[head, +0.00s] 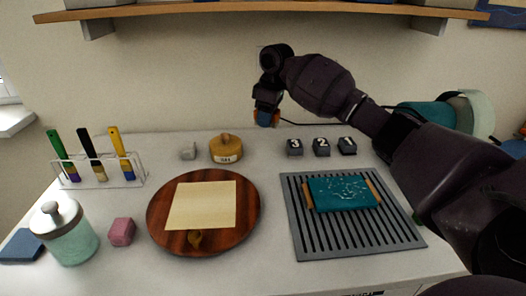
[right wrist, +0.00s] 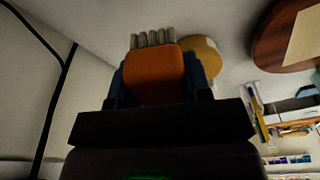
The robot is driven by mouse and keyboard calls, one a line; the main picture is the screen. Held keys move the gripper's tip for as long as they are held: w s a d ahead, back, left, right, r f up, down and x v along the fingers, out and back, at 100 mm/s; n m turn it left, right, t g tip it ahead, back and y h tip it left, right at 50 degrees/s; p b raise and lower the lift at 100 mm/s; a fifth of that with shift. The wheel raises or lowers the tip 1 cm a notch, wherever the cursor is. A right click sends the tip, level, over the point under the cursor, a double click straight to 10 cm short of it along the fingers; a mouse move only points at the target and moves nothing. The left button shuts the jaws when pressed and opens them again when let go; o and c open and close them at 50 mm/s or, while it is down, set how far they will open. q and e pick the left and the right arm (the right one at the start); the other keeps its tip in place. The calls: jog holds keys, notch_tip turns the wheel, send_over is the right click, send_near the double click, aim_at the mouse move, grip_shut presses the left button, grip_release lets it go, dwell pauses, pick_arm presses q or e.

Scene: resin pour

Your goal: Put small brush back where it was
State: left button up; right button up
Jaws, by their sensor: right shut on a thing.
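My right gripper (head: 267,116) is high near the back wall, above the rear of the counter. In the right wrist view its blue fingers (right wrist: 165,80) are shut on an orange block-like thing with a row of cream tufts, which looks like the small brush (right wrist: 155,75). In the head view only a bit of orange shows at the fingertips. It is held clear of the counter. A clear rack (head: 100,181) at the left holds brushes with green, black and yellow handles. My left gripper is out of view.
A round wooden board (head: 157,222) bears a paper sheet. Numbered blocks (head: 321,147) stand behind a slatted grey mat (head: 300,244) with a teal tray (head: 342,193). A shelf (head: 260,10) hangs above.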

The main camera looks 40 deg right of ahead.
jog(key=b, duration=0.1)
send_over(266, 154)
jog(key=f, duration=0.4)
jog(key=shift+s+d+f, duration=0.1)
jog(key=shift+d+f, duration=0.1)
jog(key=shift+f, duration=1.1)
notch_tip(266, 154, down, 4)
jog(key=shift+r+b, duration=0.15)
jog(key=shift+b, duration=0.55)
jog(key=shift+r, duration=0.15)
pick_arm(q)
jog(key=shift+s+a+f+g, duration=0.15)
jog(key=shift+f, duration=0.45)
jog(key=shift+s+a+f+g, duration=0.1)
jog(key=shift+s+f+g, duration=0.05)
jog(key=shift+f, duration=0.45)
pick_arm(e)
jog(key=o, duration=0.9)
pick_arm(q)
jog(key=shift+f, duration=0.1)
pick_arm(e)
jog(key=shift+o, duration=0.3)
